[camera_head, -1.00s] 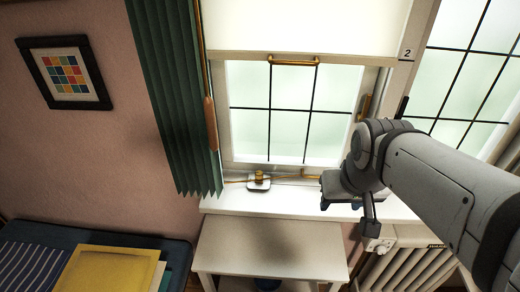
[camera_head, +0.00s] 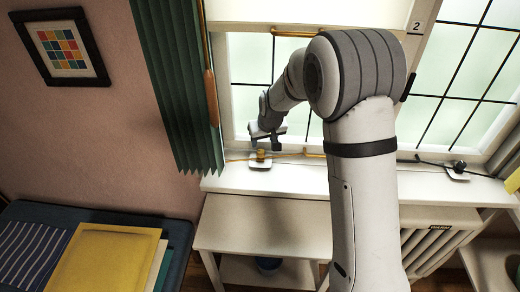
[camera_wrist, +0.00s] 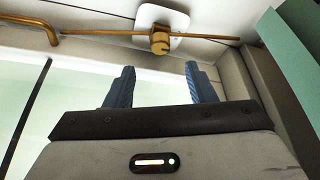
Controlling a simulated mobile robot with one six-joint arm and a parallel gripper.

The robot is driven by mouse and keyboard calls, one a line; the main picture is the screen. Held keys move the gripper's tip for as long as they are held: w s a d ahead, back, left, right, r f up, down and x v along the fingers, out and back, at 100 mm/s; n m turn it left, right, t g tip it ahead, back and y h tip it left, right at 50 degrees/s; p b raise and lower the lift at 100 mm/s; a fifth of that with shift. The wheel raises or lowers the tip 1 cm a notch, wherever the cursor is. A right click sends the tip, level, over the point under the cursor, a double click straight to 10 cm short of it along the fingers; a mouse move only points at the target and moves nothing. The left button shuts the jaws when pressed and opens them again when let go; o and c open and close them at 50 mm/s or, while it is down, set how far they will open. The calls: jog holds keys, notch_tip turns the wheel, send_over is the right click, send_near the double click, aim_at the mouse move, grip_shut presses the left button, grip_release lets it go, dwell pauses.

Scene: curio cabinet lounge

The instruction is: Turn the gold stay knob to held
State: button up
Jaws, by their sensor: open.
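The gold stay knob (camera_head: 261,155) sits on a white base plate on the window sill, left of centre. In the wrist view the knob (camera_wrist: 160,41) is at the top middle, with a thin gold stay bar (camera_wrist: 105,33) running past it to both sides. My gripper (camera_head: 265,139) is just above the knob in the head view. In the wrist view my gripper (camera_wrist: 160,77) is open and empty, its two blue fingers apart and pointing toward the knob. The knob lies beyond the fingertips, roughly midway between them, with no contact visible.
A green curtain (camera_head: 178,85) hangs close on the left, and its edge (camera_wrist: 295,80) shows in the wrist view. Another stay with a dark knob (camera_head: 458,168) is on the sill at right. A white table (camera_head: 262,225) and a radiator (camera_head: 430,240) stand below.

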aim_at(261, 151)
jog(key=shift+p+x, duration=0.85)
jog(key=shift+x, duration=3)
jog(key=shift+c, duration=0.4)
